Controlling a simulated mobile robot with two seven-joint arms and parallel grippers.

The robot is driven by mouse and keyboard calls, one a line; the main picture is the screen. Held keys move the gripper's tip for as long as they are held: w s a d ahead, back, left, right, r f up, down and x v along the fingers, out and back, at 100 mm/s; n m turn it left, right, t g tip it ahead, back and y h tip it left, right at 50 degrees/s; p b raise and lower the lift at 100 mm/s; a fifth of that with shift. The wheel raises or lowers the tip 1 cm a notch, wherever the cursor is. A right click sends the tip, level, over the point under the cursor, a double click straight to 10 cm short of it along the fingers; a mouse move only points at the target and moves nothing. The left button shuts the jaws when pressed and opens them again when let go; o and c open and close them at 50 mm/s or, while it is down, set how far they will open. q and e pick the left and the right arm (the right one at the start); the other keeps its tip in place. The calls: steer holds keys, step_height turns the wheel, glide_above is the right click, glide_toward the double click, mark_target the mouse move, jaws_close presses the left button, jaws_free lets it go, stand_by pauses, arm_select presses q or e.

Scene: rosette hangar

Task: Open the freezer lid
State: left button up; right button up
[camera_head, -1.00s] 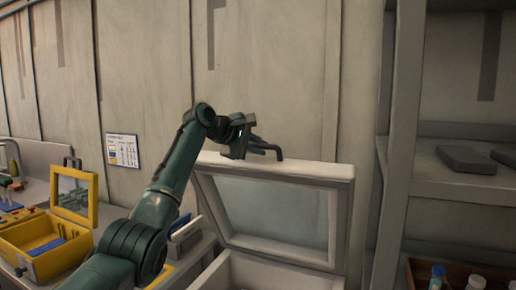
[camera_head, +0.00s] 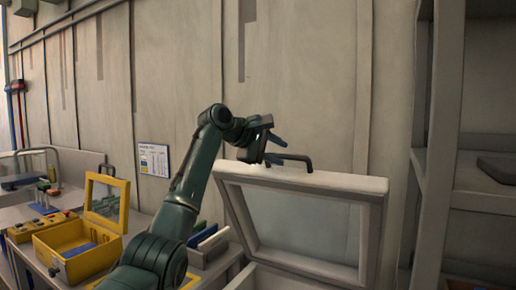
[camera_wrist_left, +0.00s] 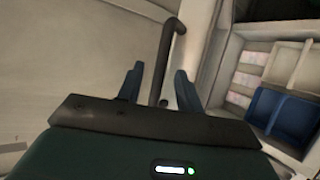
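The freezer lid (camera_head: 300,222), a white frame with a glass pane, stands raised and steeply tilted above the white freezer body (camera_head: 275,277). A dark bar handle (camera_head: 290,158) sits on the lid's top edge. My left gripper (camera_head: 275,148) is at the left end of this handle. In the left wrist view its two blue fingers (camera_wrist_left: 156,84) are apart, with the dark handle (camera_wrist_left: 168,60) showing between them; I see a gap beside the bar. My right gripper is not in view.
A yellow box with its lid up (camera_head: 78,247) stands on the bench at left. Grey shelving (camera_head: 480,200) rises at right. A wall (camera_head: 300,80) stands behind the lid. Blue and white bins (camera_wrist_left: 290,95) show in the left wrist view.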

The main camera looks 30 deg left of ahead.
arm_select(q)
steer(key=b+v, duration=0.1)
steer(key=v, duration=0.8)
steer(key=shift+b, duration=0.4)
steer(key=shift+w+d+f, duration=0.1)
steer(key=shift+d, duration=0.05)
